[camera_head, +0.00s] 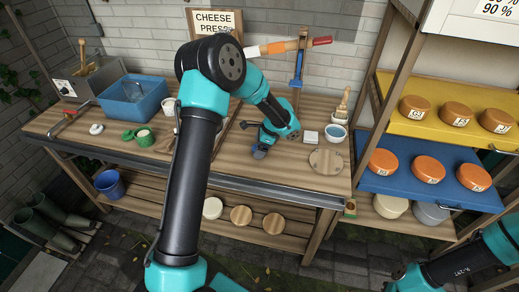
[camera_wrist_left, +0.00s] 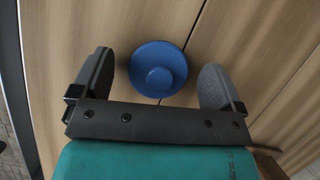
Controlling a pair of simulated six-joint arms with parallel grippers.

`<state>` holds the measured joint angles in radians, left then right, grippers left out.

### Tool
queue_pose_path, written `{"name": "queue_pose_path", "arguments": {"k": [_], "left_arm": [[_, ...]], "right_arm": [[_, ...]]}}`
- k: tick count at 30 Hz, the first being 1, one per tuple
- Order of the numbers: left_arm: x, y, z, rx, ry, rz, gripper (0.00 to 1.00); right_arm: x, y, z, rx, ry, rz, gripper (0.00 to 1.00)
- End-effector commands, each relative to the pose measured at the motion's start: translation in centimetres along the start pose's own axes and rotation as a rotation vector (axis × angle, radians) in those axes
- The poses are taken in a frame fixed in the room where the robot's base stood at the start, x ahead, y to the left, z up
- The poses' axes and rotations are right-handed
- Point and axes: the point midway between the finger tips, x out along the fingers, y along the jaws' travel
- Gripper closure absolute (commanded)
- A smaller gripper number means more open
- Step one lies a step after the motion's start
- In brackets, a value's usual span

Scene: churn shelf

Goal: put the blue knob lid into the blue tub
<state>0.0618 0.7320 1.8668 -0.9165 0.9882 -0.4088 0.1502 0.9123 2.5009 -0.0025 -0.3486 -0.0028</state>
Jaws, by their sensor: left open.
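The blue knob lid (camera_wrist_left: 158,70) lies on the wooden table, its round knob facing up. In the left wrist view it sits between the two spread fingers of my left gripper (camera_wrist_left: 156,80), with gaps on both sides. In the head view my left gripper (camera_head: 260,137) is low over the table, and the lid (camera_head: 259,152) shows in part just beneath it. The blue tub (camera_head: 136,98) is rectangular and stands at the back left of the table. My right gripper is outside both views.
A round wooden board (camera_head: 326,160) and a small bowl (camera_head: 336,133) are at the right. A blue bucket (camera_head: 109,184) sits on the lower shelf. A shelf with orange cheeses (camera_head: 428,168) stands right.

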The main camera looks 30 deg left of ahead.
Motion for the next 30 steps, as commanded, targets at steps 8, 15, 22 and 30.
{"name": "queue_pose_path", "arguments": {"k": [8, 15, 22, 30], "left_arm": [[-0.03, -0.01, 0.00, 0.000, 0.000, 0.000, 0.22], [-0.03, -0.01, 0.00, 0.000, 0.000, 0.000, 0.45], [-0.03, -0.01, 0.00, 0.000, 0.000, 0.000, 0.63], [-0.36, -0.03, 0.13, 0.000, 0.000, -0.001, 0.63]], "right_arm": [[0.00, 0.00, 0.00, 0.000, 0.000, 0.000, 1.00], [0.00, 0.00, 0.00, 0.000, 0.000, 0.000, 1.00], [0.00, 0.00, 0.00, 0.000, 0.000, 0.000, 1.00], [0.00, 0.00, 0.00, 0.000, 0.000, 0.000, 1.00]]}}
